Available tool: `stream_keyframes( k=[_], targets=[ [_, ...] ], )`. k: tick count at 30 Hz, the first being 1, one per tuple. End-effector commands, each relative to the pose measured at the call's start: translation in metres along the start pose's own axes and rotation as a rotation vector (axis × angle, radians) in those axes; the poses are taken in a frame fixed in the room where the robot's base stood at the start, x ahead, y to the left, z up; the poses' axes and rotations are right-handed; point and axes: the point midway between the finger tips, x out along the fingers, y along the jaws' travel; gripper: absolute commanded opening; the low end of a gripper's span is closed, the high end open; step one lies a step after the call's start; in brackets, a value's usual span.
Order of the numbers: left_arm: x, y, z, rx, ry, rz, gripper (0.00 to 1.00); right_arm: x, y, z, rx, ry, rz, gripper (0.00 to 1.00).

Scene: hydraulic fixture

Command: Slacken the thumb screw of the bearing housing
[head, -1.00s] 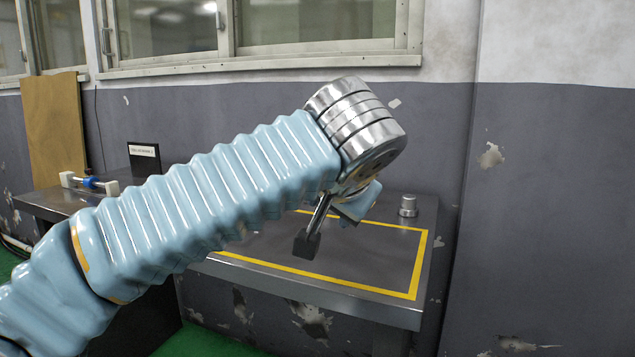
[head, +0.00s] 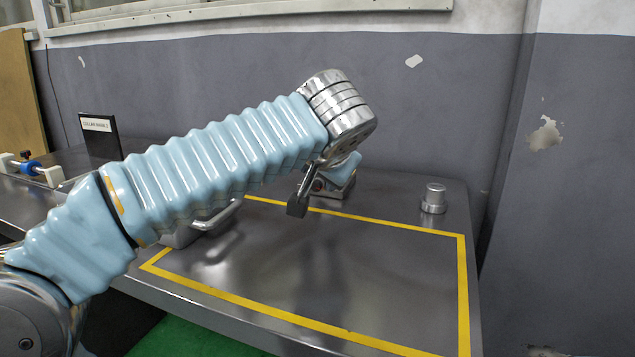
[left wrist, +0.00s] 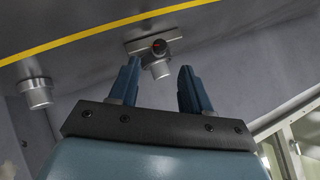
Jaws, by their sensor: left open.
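The bearing housing (head: 338,190) is a small grey metal block near the back of the table, partly hidden behind my left gripper in the head view. It also shows in the left wrist view (left wrist: 145,46), with a dark, red-marked thumb screw (left wrist: 159,46) on it and a short metal cylinder beside it. My left gripper (head: 300,200) is open and empty, above the table in front of the housing. In the left wrist view its two dark blue fingers (left wrist: 161,75) are spread apart, with the housing beyond and between their tips. My right gripper is not in view.
A yellow line (head: 400,226) marks a mostly clear area of the table. A stepped metal cylinder (head: 434,199) stands at the back right. A grey metal part (head: 190,232) sits partly behind my arm. At left are a labelled black plate (head: 100,136) and a blue-and-white part (head: 30,167).

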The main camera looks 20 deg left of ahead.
Motion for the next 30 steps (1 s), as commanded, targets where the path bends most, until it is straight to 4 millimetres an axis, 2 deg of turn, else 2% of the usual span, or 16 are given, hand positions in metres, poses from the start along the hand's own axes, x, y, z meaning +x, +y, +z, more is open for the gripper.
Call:
stream_keyframes(
  k=[3, 9, 14, 21, 23, 30],
  targets=[
    [0.027, 0.0, 0.001, 0.001, -0.003, -0.001, 0.48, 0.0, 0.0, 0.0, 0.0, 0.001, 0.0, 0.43],
    [0.056, 0.0, 0.0, 0.0, -0.002, 0.0, 0.48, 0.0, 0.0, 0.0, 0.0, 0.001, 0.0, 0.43],
    [0.065, 0.0, 0.0, 0.0, 0.0, 0.0, 0.48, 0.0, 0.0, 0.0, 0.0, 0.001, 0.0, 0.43],
    [0.065, 0.0, 0.0, 0.0, 0.0, 0.0, 0.48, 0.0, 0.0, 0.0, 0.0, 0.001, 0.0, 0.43],
    [0.065, 0.0, 0.0, 0.0, 0.0, 0.001, 0.4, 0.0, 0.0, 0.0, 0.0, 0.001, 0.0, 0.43],
    [0.065, 0.0, 0.0, 0.0, 0.0, 0.001, 0.04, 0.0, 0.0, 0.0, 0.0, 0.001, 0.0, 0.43]
  ],
)
